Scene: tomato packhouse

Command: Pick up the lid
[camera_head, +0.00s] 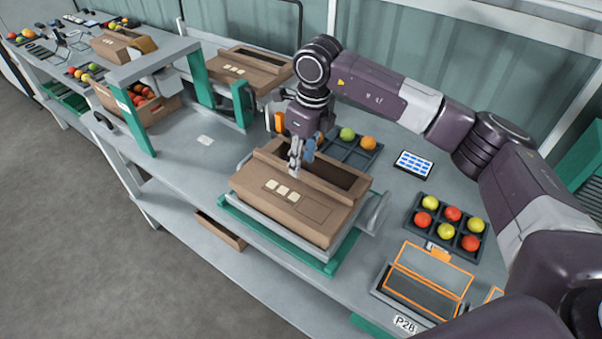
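A brown cardboard lid (284,202) with several pale labels lies over the front part of a brown carton at the middle of the bench. Behind it a dark opening of the carton (337,171) shows. The carton sits on a grey and green stand (272,236). My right gripper (295,168) points down at the back edge of the lid, by the opening. Its fingertips are small and partly overlap in this view, so I cannot tell whether they grip the lid's edge. My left gripper is not in view.
A dark tray (431,243) of red and yellow tomatoes stands on the right, near a blue-screened tablet (414,164). Another tray (349,153) sits behind the carton. An orange-edged frame (462,281) is at the front right. Bare bench (190,174) lies left of the carton.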

